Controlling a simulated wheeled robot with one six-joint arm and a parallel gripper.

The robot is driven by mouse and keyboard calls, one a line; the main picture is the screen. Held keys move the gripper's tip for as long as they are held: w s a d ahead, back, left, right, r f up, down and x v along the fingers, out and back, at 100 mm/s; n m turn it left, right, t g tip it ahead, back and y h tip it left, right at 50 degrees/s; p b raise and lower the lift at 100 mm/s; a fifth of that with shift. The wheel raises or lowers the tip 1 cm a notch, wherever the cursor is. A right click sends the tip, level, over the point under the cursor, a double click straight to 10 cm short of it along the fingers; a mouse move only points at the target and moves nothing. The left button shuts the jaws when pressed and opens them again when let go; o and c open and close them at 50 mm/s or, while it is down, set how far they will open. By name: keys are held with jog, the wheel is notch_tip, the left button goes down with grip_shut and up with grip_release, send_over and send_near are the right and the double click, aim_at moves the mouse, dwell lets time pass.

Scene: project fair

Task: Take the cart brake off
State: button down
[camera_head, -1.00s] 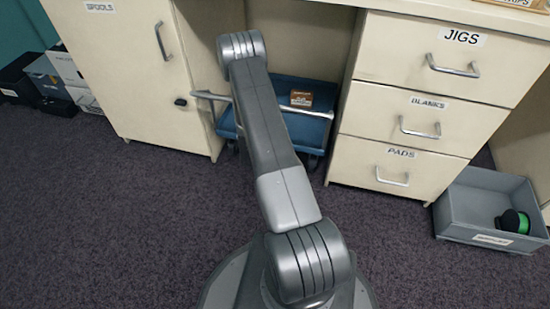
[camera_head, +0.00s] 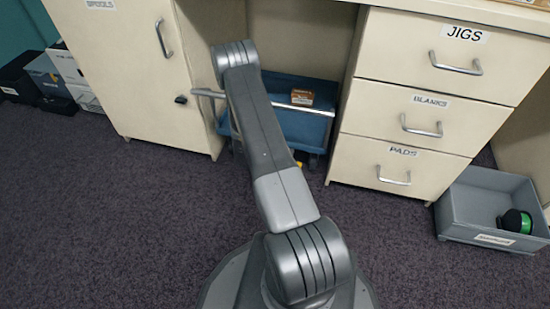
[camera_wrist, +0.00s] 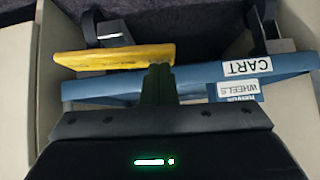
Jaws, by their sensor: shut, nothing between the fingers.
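The blue cart (camera_head: 308,125) stands in the bay between the cabinet and the drawers. Its blue edge, labelled CART, crosses the wrist view (camera_wrist: 200,77). A yellow bar (camera_wrist: 112,57), which looks like the brake pedal, lies along that edge in the wrist view. A small bit of yellow also shows low under the cart in the head view (camera_head: 298,164). My gripper (camera_wrist: 160,68) is shut and empty, its dark fingertips overlapping the right end of the yellow bar. I cannot tell whether they touch it. My arm hides the gripper in the head view.
A small brown box (camera_head: 302,97) sits on the cart. The cart's pale handle (camera_head: 209,93) reaches left by the cabinet (camera_head: 140,90). Drawers (camera_head: 400,125) stand to the right, with a grey bin (camera_head: 470,222) on the carpet. Caster wheels (camera_wrist: 112,30) show beyond the yellow bar.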

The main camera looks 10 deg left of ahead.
jog(key=shift+a+f+b, duration=0.4)
jog(key=shift+f+b, duration=0.15)
jog(key=shift+b, duration=0.1)
jog(key=shift+r, duration=0.1)
jog(key=shift+r+p, duration=0.55)
jog(key=shift+r, duration=0.3)
